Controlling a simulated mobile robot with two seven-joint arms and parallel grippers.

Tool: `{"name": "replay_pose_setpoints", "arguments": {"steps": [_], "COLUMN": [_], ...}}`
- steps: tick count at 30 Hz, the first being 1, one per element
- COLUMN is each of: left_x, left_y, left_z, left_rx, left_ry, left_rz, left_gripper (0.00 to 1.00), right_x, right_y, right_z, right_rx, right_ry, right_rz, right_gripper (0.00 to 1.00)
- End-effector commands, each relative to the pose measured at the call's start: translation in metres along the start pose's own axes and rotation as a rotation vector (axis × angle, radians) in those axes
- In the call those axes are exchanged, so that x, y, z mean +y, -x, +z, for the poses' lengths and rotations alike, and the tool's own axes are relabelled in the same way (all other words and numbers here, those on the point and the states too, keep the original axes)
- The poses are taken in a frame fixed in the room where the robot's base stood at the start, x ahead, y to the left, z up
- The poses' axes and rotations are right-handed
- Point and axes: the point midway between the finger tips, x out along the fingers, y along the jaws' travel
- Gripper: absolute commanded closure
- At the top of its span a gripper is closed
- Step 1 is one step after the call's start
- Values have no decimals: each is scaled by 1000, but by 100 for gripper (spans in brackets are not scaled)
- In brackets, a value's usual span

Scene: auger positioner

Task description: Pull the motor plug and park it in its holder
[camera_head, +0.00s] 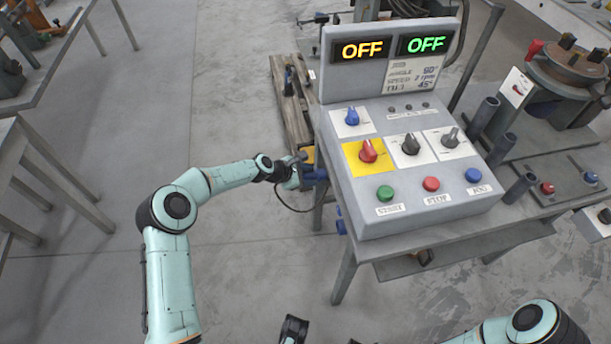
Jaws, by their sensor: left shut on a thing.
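The plug points toward the box's side. I cannot tell whether it is seated in a socket or apart from it. A dark cable hangs in a loop below the gripper. Lower on the same side are small blue fittings (341,224); I cannot make out whether one is the plug's holder.
The box has two displays reading OFF (362,49), a red knob (368,151) on a yellow plate, and green, red and blue buttons. It stands on a grey table (480,240). A wooden pallet (292,110) lies behind my left gripper.

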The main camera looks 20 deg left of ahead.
Motion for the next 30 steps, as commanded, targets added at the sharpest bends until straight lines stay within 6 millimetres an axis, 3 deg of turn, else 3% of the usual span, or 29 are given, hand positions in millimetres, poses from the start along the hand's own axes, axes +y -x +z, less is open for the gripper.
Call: {"name": "replay_pose_setpoints", "arguments": {"steps": [27, 28, 30], "left_x": [0, 0, 0], "left_y": [-16, -16, -16], "left_z": [17, 17, 17], "left_rx": [-2, -1, -1], "left_ry": [0, 0, 0], "left_rz": [0, 0, 0], "left_gripper": [89, 49, 26], "right_x": [1, 1, 1], "right_y": [-3, -3, -3], "right_z": [0, 0, 0], "right_rx": [-1, -1, -1], "right_ry": [0, 0, 0], "right_rz": [0, 0, 0], "right_gripper": [39, 39, 39]}}
